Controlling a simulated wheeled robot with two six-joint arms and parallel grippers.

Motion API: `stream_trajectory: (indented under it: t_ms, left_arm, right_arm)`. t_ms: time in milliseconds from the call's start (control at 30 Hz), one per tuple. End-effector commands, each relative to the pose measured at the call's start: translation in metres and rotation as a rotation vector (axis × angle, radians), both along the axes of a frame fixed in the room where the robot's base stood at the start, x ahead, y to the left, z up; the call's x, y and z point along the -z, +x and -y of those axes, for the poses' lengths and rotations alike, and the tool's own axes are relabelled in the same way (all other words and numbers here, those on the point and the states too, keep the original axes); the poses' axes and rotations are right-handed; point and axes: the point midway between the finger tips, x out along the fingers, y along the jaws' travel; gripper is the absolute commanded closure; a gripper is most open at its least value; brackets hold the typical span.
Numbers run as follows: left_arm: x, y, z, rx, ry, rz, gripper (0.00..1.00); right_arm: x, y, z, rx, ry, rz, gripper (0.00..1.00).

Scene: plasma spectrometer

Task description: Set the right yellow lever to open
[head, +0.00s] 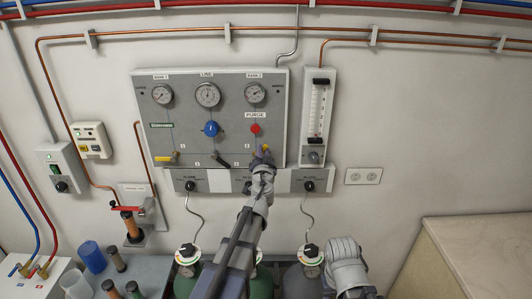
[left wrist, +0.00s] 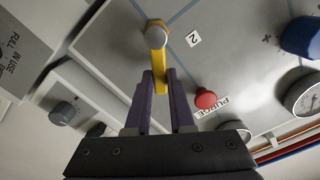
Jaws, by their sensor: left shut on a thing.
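The right yellow lever (head: 265,149) is at the lower right of the grey gauge panel (head: 225,85), below the red purge button (head: 255,129), and mostly hidden by my gripper in the head view. In the left wrist view the lever (left wrist: 158,60) shows its round pivot cap and a yellow handle running down between the fingers. My left gripper (head: 263,160) is at the lever; its purple fingers (left wrist: 161,88) are shut on the handle's end. The left yellow lever (head: 167,158) lies horizontal at the panel's lower left. My right arm shows at the bottom right, its gripper out of sight.
A blue knob (head: 210,129) and a black handle (head: 221,159) are left of the lever. A flowmeter (head: 318,115) stands close on the right. Regulator boxes (head: 310,180) sit below, with gas cylinders (head: 303,283) under them. A bench (head: 485,250) is far right.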

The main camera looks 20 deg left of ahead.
Motion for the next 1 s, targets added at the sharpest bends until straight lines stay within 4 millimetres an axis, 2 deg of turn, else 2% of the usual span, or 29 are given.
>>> stream_trajectory:
  t_ms: [500, 1000]
  left_arm:
    - [-0.007, -0.007, -0.019, -0.001, -0.412, 0.118, 1.00]
    - [-0.007, -0.009, -0.026, -0.001, -0.570, 0.162, 1.00]
  right_arm:
    - [-0.007, 0.000, 0.000, 0.000, 0.000, 0.000, 0.50]
    - [-0.007, 0.000, 0.000, -0.001, 0.000, 0.000, 0.50]
